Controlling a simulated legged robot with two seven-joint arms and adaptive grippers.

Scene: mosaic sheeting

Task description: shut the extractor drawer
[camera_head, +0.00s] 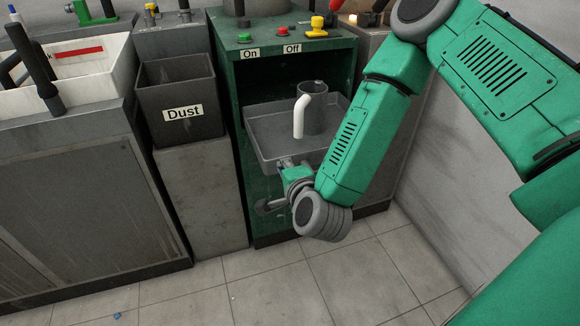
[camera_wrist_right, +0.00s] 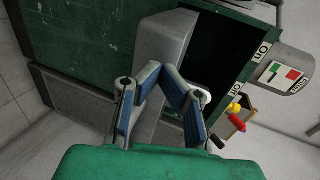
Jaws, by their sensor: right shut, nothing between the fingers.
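The extractor is a dark green cabinet (camera_head: 245,85) with an open front. Its grey drawer (camera_head: 262,125) sticks out of the opening, tray-like, holding a grey cylinder with a white curved pipe. My right gripper (camera_head: 285,163) is at the drawer's front, low against it; I cannot tell whether it touches. In the right wrist view the fingers (camera_wrist_right: 157,72) are drawn together, empty, with the grey drawer side (camera_wrist_right: 165,45) just beyond and the dark opening (camera_wrist_right: 215,45) to its right. My forearm hides part of the cabinet's right side. My left gripper is not in view.
On the cabinet top are a green On button (camera_head: 245,38), a red Off button (camera_head: 290,34) and a yellow one. A grey Dust bin (camera_head: 180,85) stands to the left, beside a bench with a white box (camera_head: 85,65). The tiled floor (camera_head: 270,285) in front is mostly clear.

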